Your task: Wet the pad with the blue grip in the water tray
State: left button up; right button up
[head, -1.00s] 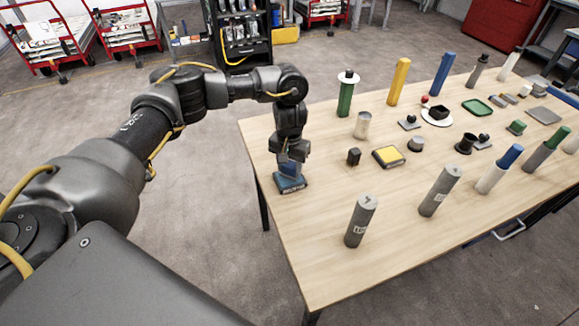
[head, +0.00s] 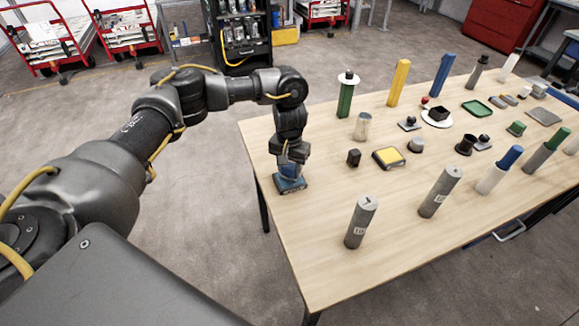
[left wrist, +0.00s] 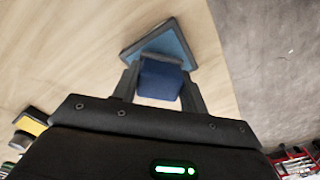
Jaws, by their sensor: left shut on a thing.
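My left gripper (head: 291,163) is at the near left corner of the table, shut on the blue grip (left wrist: 161,80). In the left wrist view the grip sits between the two dark fingers. A shallow blue tray with a dark rim (head: 291,187) lies right under the grip; it also shows in the left wrist view (left wrist: 172,36). The pad under the grip is hidden, so I cannot tell whether it touches the water. My right gripper is not in view.
A small black block (head: 353,157) and a yellow tray (head: 389,157) stand to the right. Two grey cylinders (head: 361,222) (head: 440,191) stand near the front edge. Several posts and small parts crowd the far side. The wooden table (head: 310,235) is bare in front of the blue tray.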

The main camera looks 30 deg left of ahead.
aim_at(290, 166)
pick_arm(q)
jog(key=shift+f, duration=0.35)
dwell(1.2)
jog(key=shift+p, duration=0.35)
dwell(0.4)
jog(key=shift+s+f, duration=0.1)
dwell(0.6)
notch_tip(290, 166, up, 7)
jog(key=p, duration=0.8)
jog(key=shift+p, duration=0.35)
dwell(0.4)
